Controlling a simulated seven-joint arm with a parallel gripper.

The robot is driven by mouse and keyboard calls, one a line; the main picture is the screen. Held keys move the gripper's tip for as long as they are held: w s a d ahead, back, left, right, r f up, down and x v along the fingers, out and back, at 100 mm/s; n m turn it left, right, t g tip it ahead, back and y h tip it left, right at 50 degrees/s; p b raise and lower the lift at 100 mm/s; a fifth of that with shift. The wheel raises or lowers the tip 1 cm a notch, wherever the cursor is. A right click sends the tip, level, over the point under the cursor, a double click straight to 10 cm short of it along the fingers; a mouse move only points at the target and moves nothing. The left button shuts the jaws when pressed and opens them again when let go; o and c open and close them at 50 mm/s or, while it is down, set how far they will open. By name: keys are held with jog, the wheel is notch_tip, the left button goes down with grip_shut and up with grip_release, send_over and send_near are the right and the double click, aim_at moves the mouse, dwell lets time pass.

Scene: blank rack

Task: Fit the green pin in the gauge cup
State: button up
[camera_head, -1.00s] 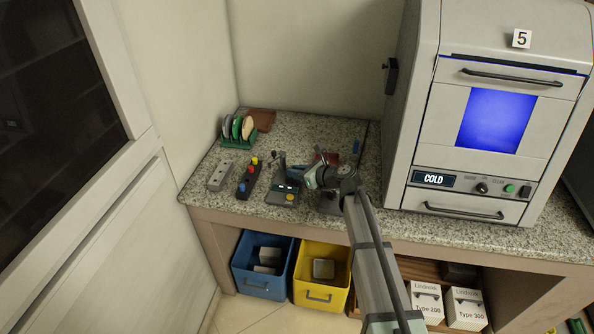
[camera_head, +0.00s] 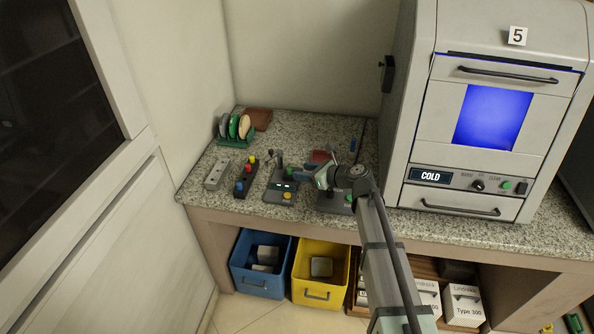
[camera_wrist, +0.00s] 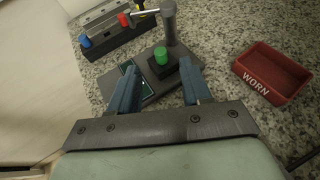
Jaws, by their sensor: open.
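The green pin (camera_wrist: 160,56) stands upright in the wrist view, on the dark square gauge cup (camera_wrist: 162,70) beside the gauge's post. I cannot tell how deep it sits. My gripper (camera_wrist: 158,68) is open and empty, one finger to each side of the pin in the picture, with visible gaps. In the head view my gripper (camera_head: 302,174) is just right of the gauge post.
A dark rack (camera_head: 245,180) with blue, red and yellow pins stands left of the gauge, beside a grey holed block (camera_head: 217,175). A red WORN tray (camera_wrist: 270,78) lies to the right. A furnace (camera_head: 480,120) reading COLD bounds the right side. Bins (camera_head: 262,288) stand below.

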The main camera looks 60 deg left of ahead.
jog(key=v, duration=0.8)
jog(key=shift+w+d+r, duration=0.1)
jog(key=shift+d+r, duration=0.05)
jog(key=shift+d, duration=0.15)
